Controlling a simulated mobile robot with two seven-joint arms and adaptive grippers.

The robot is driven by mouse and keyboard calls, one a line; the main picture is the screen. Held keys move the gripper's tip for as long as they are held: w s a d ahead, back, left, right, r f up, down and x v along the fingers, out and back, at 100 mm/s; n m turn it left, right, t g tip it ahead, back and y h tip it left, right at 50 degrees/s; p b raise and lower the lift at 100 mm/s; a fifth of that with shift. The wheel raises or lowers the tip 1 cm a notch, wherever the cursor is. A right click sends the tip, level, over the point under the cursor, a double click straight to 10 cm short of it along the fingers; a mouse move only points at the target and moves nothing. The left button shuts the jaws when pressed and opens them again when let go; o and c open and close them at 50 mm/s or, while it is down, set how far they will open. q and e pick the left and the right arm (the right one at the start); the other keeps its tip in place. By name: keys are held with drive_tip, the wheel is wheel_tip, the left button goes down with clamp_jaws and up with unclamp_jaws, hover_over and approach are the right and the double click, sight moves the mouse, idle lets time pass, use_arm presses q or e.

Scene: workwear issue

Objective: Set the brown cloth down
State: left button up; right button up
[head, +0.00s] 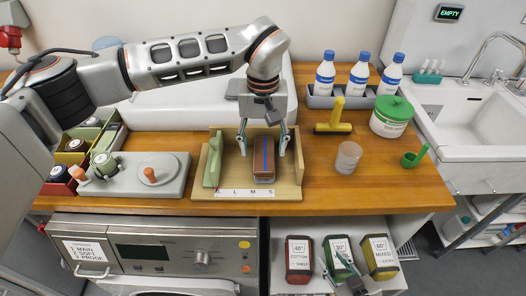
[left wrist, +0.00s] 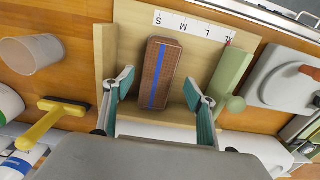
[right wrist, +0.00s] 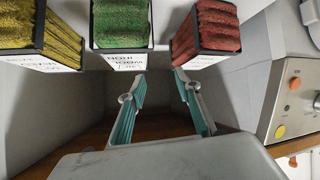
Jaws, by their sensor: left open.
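The brown cloth (head: 263,172) is a folded brown block with a blue stripe. It lies on the wooden sizing board (head: 226,180), behind the S-M-L-XL strip, and also shows in the left wrist view (left wrist: 155,75). My left gripper (head: 263,148) is open and empty. Its fingers are on either side of the cloth's far end, with gaps to the cloth in the left wrist view. My right gripper (head: 343,268) is low in front of the counter, by the green bin (head: 338,257). Its fingers (right wrist: 158,88) are apart with nothing between them.
A green sliding block (head: 213,160) stands at the board's left side. A clear cup (head: 348,157), yellow-handled squeegee (head: 334,118) and green-lidded tub (head: 391,116) are to the right. Red (head: 299,259) and yellow (head: 380,257) bins flank the green one below the counter.

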sight(263, 156)
use_arm(q)
wheel_tip(263, 156, up, 10)
drive_tip(key=shift+f+b, duration=0.15)
drive_tip(key=shift+b, duration=0.2)
drive_tip(key=shift+f, duration=0.1)
